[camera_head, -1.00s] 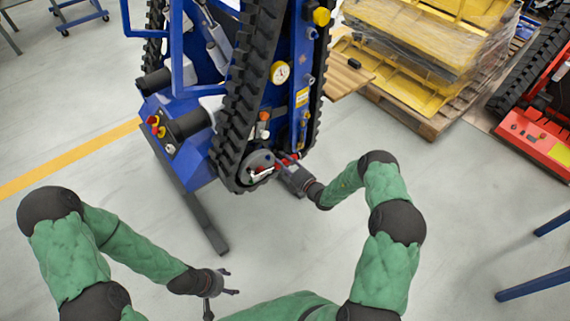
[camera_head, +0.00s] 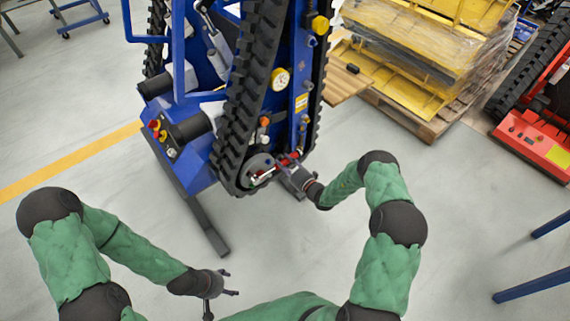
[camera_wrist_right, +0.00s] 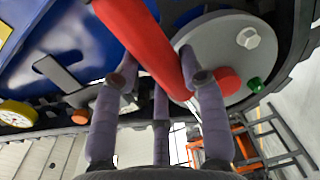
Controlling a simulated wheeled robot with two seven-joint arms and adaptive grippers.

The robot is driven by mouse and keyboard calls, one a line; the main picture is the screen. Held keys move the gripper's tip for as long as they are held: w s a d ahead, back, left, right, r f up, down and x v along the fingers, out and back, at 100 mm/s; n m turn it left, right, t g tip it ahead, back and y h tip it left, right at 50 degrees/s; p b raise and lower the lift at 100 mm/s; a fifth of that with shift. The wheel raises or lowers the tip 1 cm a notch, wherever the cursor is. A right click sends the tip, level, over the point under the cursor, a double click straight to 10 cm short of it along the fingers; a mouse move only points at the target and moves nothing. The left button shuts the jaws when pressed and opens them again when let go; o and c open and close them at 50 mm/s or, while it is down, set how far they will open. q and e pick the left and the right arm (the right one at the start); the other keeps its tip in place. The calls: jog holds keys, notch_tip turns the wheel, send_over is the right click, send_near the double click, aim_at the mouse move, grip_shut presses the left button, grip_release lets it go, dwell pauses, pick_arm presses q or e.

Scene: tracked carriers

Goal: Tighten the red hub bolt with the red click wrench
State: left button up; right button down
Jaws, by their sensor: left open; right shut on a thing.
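The red click wrench (camera_wrist_right: 145,45) runs slantwise between the fingers of my right gripper (camera_wrist_right: 160,95), which is shut on it. In the head view the wrench (camera_head: 289,158) lies across the lower end of the near track. The grey round hub (camera_wrist_right: 226,32) is close behind the fingers and also shows in the head view (camera_head: 257,163). My left gripper (camera_head: 228,284) is open and empty above the floor.
The blue tracked carrier (camera_head: 205,165) stands tilted up, with black tracks (camera_head: 243,110) and a dark support leg (camera_head: 205,225). A pallet of yellow parts (camera_head: 420,75) is at the back right, a red machine (camera_head: 535,138) at far right. The floor around my left gripper is clear.

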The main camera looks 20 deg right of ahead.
jog(key=shift+a+r+n+p, duration=0.15)
jog(key=shift+r+n+p, duration=0.6)
jog(key=shift+r, duration=0.25)
jog(key=shift+a+r+n+p, duration=0.15)
jog(key=shift+r+n+p, duration=0.5)
jog(key=shift+r+p, duration=0.25)
jog(key=shift+r, duration=0.2)
jog(key=shift+s+a, duration=0.1)
jog(key=shift+s+a+r+n+p, duration=0.1)
jog(key=shift+a+r+n+p, duration=0.1)
jog(key=shift+r+n+p, duration=0.3)
jog(key=shift+a+r+n+p, duration=0.15)
jog(key=shift+r+n+p, duration=0.35)
jog(key=shift+s+a+r+n+p, duration=0.2)
jog(key=shift+a+r+n+p, duration=0.3)
jog(key=shift+r+n+p, duration=0.25)
jog(key=shift+r, duration=0.1)
jog(key=shift+s+a+r+n+h+p, duration=0.15)
jog(key=shift+a+r+n+h+p, duration=0.05)
jog(key=shift+a+r+n+p, duration=0.3)
jog(key=shift+s+a+r+n+h+p, duration=0.15)
jog(key=shift+a+r+n+h+p, duration=0.05)
jog(key=shift+a+r+n+p, duration=0.3)
